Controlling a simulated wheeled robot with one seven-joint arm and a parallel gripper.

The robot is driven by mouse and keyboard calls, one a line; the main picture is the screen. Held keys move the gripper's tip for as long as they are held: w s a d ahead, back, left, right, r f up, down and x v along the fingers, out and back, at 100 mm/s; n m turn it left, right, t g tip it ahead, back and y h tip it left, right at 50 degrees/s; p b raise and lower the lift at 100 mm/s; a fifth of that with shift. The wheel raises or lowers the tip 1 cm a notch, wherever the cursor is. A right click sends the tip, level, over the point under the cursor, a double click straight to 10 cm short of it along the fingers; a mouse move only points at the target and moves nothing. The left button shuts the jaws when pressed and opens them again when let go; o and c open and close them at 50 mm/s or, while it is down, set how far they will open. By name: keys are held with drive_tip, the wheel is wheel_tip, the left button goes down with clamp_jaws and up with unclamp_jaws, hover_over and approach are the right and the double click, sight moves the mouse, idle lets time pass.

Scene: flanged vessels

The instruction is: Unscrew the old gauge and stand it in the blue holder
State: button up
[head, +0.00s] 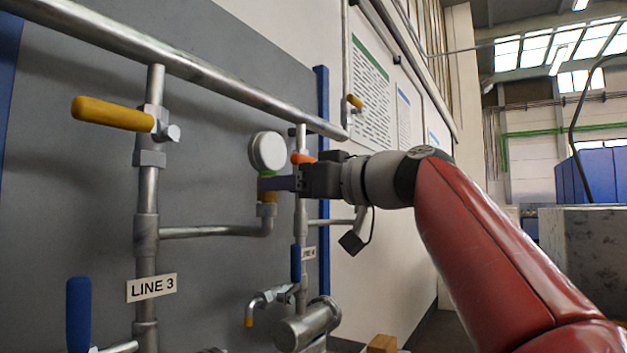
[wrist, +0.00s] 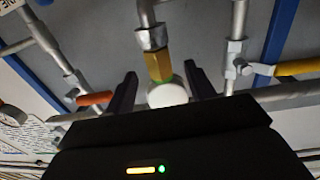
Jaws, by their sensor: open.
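The gauge (head: 267,152) is a round white dial standing upright on a green collar and a brass fitting (head: 268,196), atop an elbow of the side pipe. In the wrist view the white gauge (wrist: 167,95) and the brass fitting (wrist: 158,66) lie between my two dark fingers. My gripper (head: 272,183) is at the height of the green collar, below the dial. In the wrist view the fingers of my gripper (wrist: 160,70) are open, with a gap on each side of the fitting. I cannot make out the blue holder in either view.
The LINE 3 riser (head: 147,200) with a yellow lever (head: 112,113) stands left. Another riser (head: 301,230) with a blue lever (head: 296,263) is close beside my gripper. An orange lever (head: 303,158) is just above it. A thick pipe (head: 200,68) runs overhead.

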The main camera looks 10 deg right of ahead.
sight(270, 201)
drive_tip(key=shift+p+x, duration=0.6)
drive_tip(key=shift+x, duration=1.6)
drive_tip(key=shift+c, duration=0.2)
clamp_jaws()
drive_tip(key=n+g+y, duration=0.2)
drive_tip(key=g, duration=0.1)
drive_tip(key=shift+w+d+n, duration=0.2)
drive_tip(key=shift+w+n, duration=0.05)
drive_tip(key=shift+n, duration=0.05)
drive_tip(key=shift+s+a+n+g+y, duration=0.15)
drive_tip(key=shift+n+g+y, duration=0.65)
drive_tip(key=shift+n+g, duration=0.85)
